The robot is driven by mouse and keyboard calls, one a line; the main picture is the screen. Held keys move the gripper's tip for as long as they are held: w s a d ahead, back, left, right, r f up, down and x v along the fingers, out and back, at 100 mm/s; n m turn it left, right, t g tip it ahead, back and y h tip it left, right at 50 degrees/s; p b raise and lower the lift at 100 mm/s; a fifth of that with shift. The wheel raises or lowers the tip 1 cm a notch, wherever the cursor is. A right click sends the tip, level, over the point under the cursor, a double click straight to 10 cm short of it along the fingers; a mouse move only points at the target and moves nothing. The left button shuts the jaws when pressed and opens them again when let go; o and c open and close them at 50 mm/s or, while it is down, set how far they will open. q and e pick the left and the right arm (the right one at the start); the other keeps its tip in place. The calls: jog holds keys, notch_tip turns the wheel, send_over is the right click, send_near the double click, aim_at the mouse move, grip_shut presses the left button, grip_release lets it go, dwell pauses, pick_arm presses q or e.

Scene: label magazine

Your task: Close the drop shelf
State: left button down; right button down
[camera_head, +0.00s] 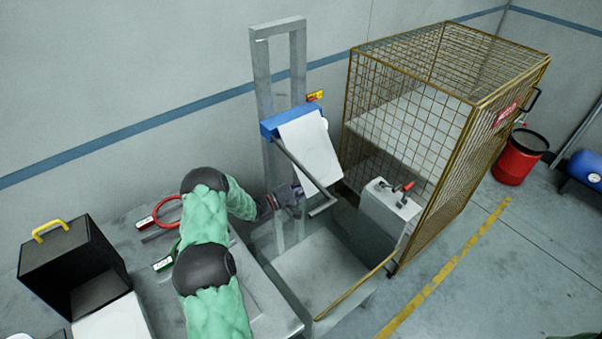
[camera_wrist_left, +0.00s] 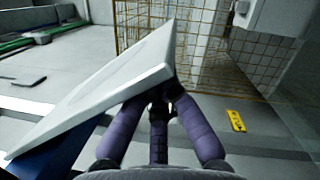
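The drop shelf is a white panel (camera_head: 310,148) on a blue hinge piece (camera_head: 284,118), mounted on a grey upright frame (camera_head: 264,80). The panel slopes steeply down to the right, with a grey bar (camera_head: 303,176) beside it. My left gripper (camera_head: 292,198) is below the panel, near the frame's right post. In the left wrist view the white panel (camera_wrist_left: 105,90) lies tilted across the picture. The purple fingers (camera_wrist_left: 158,104) converge at its right end, and the panel partly hides their tips. Contact and grip are unclear. My right gripper is out of view.
A brass wire cage (camera_head: 440,100) stands right of the frame, with a grey box with red-handled clamps (camera_head: 390,205) by it.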

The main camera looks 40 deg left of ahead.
pick_arm(q)
jog(key=s+d+r+n+p, duration=0.2)
jog(key=d+r+p, duration=0.5)
jog(key=d+r, duration=0.2)
jog(key=shift+s+r+n+t, duration=0.3)
jog(key=shift+r+n+t, duration=0.1)
jog(key=shift+r, duration=0.5)
jog(key=shift+s+a, duration=0.1)
jog(key=v, duration=1.2)
jog(key=w+a+f+m+g+b, duration=0.1)
jog(key=w+a+f+m+b, duration=0.25)
jog(key=a+f+b, duration=0.5)
jog(key=w+a+f+m+g+b, duration=0.1)
jog(key=w+a+f+m+b, duration=0.4)
jog(key=a+b, duration=0.6)
jog(key=x, duration=0.8)
jog(key=shift+d+f+n, duration=0.25)
jog(key=shift+f+n, duration=0.1)
jog(key=shift+f, duration=0.15)
